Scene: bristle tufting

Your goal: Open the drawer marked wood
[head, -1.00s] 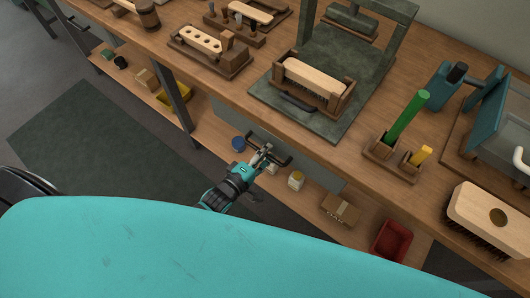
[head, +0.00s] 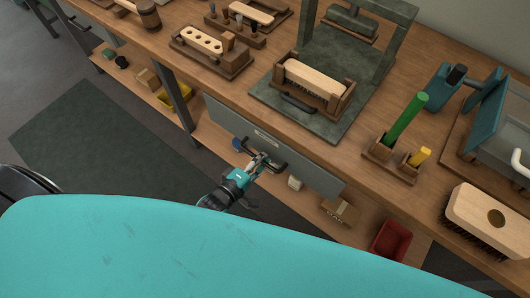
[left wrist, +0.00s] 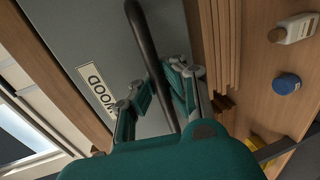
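The drawer (head: 315,174) has a grey front under the workbench edge, with a dark bar handle (head: 280,163) and a pale label. In the left wrist view the label (left wrist: 97,90) reads WOOD, and the handle (left wrist: 147,45) runs between my fingers. The drawer front stands a little out from under the bench edge; its inside is not visible. My left gripper (head: 260,162) is at the handle, with a finger on each side of the bar (left wrist: 160,92), and appears shut on it. My right gripper is not in view.
The workbench (head: 225,92) above carries a brush in a fixture (head: 316,78), a green-handled tool (head: 408,117) and wooden racks. The lower shelf (head: 300,190) holds a red bin (head: 391,240), a cardboard box (head: 340,211) and small containers. The floor at left is clear.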

